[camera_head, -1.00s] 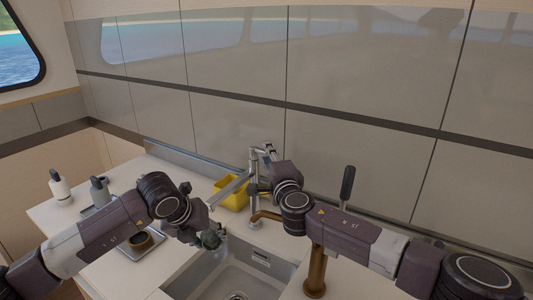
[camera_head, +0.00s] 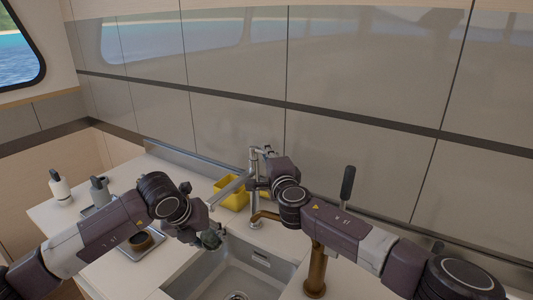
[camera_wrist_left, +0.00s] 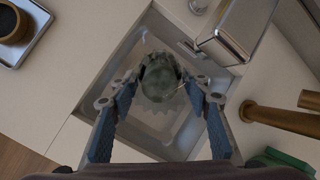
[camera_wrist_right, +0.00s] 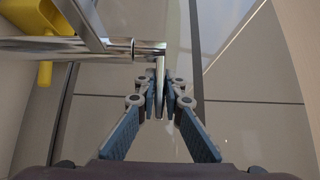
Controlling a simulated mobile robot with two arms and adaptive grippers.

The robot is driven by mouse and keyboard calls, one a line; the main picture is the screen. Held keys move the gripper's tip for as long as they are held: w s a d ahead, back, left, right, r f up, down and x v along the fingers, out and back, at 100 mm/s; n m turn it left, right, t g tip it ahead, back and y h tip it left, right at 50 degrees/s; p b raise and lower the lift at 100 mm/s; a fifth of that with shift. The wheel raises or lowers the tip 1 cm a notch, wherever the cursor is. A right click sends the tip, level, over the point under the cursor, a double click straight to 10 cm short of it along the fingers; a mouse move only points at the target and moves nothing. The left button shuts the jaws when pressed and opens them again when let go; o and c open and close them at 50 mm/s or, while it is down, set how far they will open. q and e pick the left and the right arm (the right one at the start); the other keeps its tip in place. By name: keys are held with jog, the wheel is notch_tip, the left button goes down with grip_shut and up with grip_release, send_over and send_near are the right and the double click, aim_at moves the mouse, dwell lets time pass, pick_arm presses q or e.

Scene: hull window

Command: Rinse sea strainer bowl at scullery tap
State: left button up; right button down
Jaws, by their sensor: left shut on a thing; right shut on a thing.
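The strainer bowl (camera_wrist_left: 160,78), greenish and see-through with a jagged rim, is between the fingers of my left gripper (camera_wrist_left: 163,80), which is shut on it. My right gripper (camera_wrist_right: 163,80) is shut on the tap's thin metal lever (camera_wrist_right: 160,72) at the top of the column. I cannot make out running water. The bowl's inside is partly hidden.
The sink (camera_head: 235,276) is empty around its drain. A yellow caddy (camera_head: 230,194) stands behind the spout. A bronze pump-like tap (camera_head: 316,273) with a black handle (camera_head: 347,183) stands right of the sink. A tray (camera_head: 140,246) with a dark cup and two bottles are at left.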

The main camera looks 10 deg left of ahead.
jog(key=shift+s+a+f, duration=0.1)
dwell(0.3)
jog(key=m+h, duration=0.1)
jog(key=h, duration=0.1)
jog(key=s+m+t+h, duration=0.1)
jog(key=m+h, duration=0.1)
jog(key=h, duration=0.1)
jog(key=shift+a+t, duration=0.2)
jog(key=shift+t, duration=0.1)
jog(key=c, duration=2)
grip_release()
jog(key=shift+c, duration=0.2)
jog(key=s+d, duration=0.1)
jog(key=s, duration=1.1)
jog(key=shift+d, duration=0.4)
